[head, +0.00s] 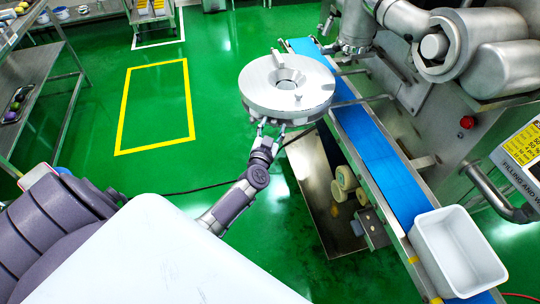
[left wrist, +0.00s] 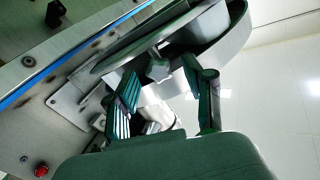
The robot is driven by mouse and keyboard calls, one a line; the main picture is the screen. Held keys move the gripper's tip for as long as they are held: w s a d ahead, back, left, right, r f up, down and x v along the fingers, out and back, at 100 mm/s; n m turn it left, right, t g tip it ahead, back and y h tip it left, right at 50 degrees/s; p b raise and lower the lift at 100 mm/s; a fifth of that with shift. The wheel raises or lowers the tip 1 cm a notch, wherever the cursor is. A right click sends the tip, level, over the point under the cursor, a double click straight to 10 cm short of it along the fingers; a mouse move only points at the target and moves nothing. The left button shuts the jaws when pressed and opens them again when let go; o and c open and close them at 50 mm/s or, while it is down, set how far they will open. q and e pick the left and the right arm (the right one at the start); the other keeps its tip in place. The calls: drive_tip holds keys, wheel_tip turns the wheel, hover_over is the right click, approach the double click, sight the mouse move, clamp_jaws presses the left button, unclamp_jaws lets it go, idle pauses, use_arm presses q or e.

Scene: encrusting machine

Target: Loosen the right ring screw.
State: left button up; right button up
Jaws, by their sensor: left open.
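A round silver metal disc (head: 262,97) with a central hole sits beside the blue belt in the head view. My left gripper (head: 269,127) is at its near lower edge, with its fingertips just under the rim. In the left wrist view, a small grey lobed screw knob (left wrist: 158,69) shows beneath the round metal part (left wrist: 205,32). The open fingers of my left gripper (left wrist: 162,82) stand on either side of the knob. I cannot tell whether they touch it. The knob is hidden in the head view. My right gripper is not in view.
A blue conveyor belt (head: 372,150) runs beside the disc, with a white bin (head: 458,250) at its near end. Grey machine housings (head: 470,45) fill the upper right. A metal table (head: 30,65) stands at the left.

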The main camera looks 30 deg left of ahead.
use_arm(q)
drive_tip(key=v, duration=1.4)
drive_tip(key=s+d+f+m+g+h+b, duration=0.1)
drive_tip(key=s+d+f+g+h, duration=0.1)
drive_tip(key=f, duration=0.9)
drive_tip(key=s+d+f+m+g+h+b, duration=0.1)
drive_tip(key=d+f, duration=0.4)
drive_tip(key=f, duration=0.6)
drive_tip(key=shift+s+f+m+g+h+b, duration=0.35)
drive_tip(key=shift+s+h+b, duration=0.4)
drive_tip(key=shift+s, duration=0.35)
drive_tip(key=shift+r, duration=0.1)
drive_tip(key=s+d+f+g+h, duration=0.1)
drive_tip(key=s+d+f+g, duration=0.15)
drive_tip(key=s+f, duration=0.45)
drive_tip(key=s+d+f+g+h, duration=0.1)
drive_tip(key=s+f+g, duration=0.2)
drive_tip(key=s+f, duration=0.4)
drive_tip(key=s+f+g, duration=0.3)
drive_tip(key=s+f, duration=0.2)
drive_tip(key=s, duration=0.5)
drive_tip(key=s+a+f+g, duration=0.1)
drive_tip(key=s+f+g, duration=0.2)
drive_tip(key=s, duration=0.7)
wheel_tip(320, 180, down, 2)
drive_tip(key=shift+a+g+y, duration=0.2)
drive_tip(key=shift+g+y, duration=0.15)
drive_tip(key=shift+g, duration=0.05)
